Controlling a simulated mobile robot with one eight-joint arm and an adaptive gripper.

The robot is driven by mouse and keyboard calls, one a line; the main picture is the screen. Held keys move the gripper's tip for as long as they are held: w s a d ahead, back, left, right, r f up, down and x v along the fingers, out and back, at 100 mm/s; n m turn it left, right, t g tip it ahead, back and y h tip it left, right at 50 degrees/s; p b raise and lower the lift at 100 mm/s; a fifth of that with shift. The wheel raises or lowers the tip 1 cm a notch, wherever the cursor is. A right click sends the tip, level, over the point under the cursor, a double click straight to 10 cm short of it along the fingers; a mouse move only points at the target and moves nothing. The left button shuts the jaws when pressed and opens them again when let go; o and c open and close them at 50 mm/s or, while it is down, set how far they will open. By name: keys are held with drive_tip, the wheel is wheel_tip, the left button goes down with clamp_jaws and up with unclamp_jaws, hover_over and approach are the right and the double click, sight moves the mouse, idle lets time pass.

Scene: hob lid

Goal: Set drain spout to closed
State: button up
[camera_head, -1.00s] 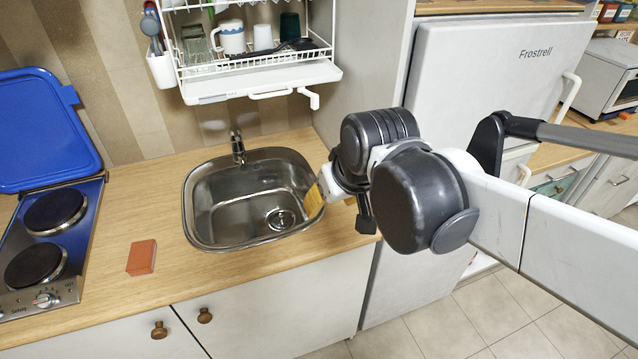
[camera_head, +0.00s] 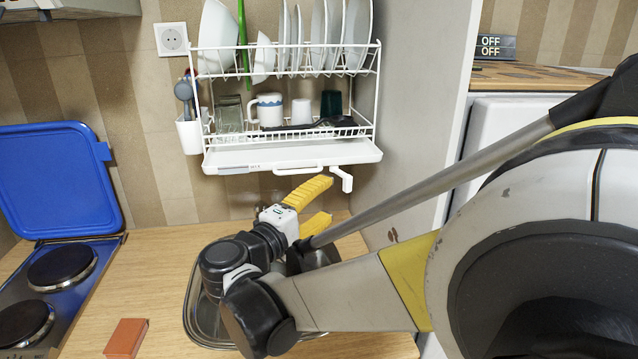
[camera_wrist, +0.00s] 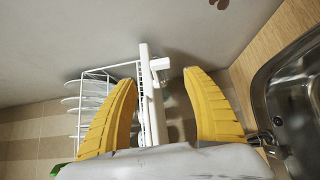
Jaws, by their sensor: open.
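The drain spout (camera_head: 343,178) is a small white bent piece at the right end of the drip tray (camera_head: 290,157) under the dish rack. In the head view its end points downward. My gripper (camera_head: 324,199) has yellow fingers, open and empty, just below and left of the spout. In the wrist view the spout (camera_wrist: 160,64) shows as a white stub beside the tray edge (camera_wrist: 150,100), between the open fingers of my gripper (camera_wrist: 160,84) and beyond their tips. I see no contact with the spout.
The dish rack (camera_head: 377,90) holds plates, cups and glasses above the tray. The sink (camera_head: 192,310) lies below my arm, mostly hidden. A grey cabinet side panel (camera_head: 415,120) stands close right of the spout. A blue hob lid (camera_head: 60,180) stands raised at the left.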

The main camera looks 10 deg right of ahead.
sight(345, 185)
drive_tip(key=b+x, duration=0.2)
drive_tip(key=x, duration=0.7)
drive_tip(key=shift+w+d+f, duration=0.1)
drive_tip(key=shift+w+d, duration=0.05)
drive_tip(key=shift+d, duration=0.05)
drive_tip(key=c, duration=1.2)
